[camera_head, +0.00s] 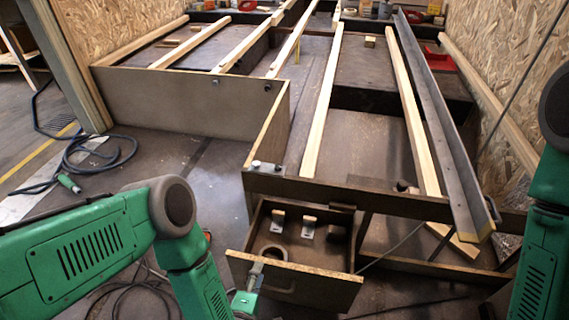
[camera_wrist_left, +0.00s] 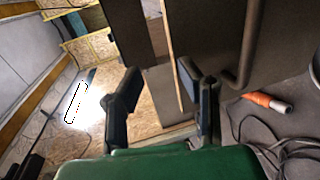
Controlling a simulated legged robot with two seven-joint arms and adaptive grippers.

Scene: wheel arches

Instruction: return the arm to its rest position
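My left arm (camera_head: 95,245) is green and comes in from the left, bending down in front of the drawer. My left gripper (camera_head: 251,286) is at the left part of the drawer front, partly hidden by its own wrist.
The drawer holds two small brackets (camera_head: 308,228) and a ring (camera_head: 270,253). The workbench frame (camera_head: 390,197) with long wooden strips stands behind it. Cables (camera_head: 90,155) lie on the floor at left. An orange-tipped thing (camera_wrist_left: 266,102) lies on the floor in the left wrist view.

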